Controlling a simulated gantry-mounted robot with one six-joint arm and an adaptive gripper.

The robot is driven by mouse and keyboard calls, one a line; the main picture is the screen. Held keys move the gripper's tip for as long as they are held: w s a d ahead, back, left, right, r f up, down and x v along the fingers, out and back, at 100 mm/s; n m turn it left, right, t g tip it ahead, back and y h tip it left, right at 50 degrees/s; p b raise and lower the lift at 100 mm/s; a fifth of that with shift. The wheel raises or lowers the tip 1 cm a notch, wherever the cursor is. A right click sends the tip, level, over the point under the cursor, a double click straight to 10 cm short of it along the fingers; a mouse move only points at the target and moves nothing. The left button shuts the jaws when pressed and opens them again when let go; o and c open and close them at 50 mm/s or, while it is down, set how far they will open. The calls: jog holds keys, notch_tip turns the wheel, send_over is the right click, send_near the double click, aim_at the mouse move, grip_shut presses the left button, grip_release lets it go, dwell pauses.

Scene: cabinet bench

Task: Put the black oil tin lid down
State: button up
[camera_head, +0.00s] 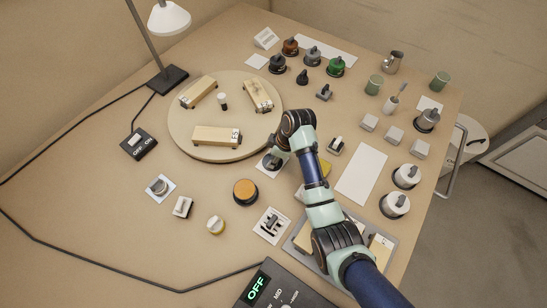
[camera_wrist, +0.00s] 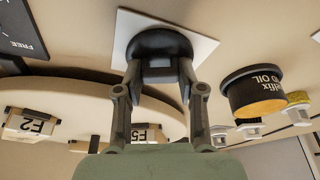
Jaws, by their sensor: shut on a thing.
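The black lid (camera_wrist: 158,43) is between the fingertips of my gripper (camera_wrist: 157,72), which is shut on it. It is over a white square card (camera_wrist: 205,45); I cannot tell whether it touches the card. In the head view my gripper (camera_head: 275,158) is low over that card (camera_head: 262,169), right of the turntable, and largely hides the lid. The black oil tin (camera_wrist: 250,95) stands beside it with an orange top surface showing and no lid on. It also shows in the head view (camera_head: 245,192).
The round turntable (camera_head: 180,137) with several pale blocks is close on the left of my gripper. A small switch block (camera_head: 335,146) is to the right.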

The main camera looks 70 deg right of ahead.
jog(key=shift+f, duration=0.15)
jog(key=o, duration=0.9)
jog(key=shift+c, duration=0.2)
jog(key=p+v, duration=0.5)
jog(key=v, duration=0.7)
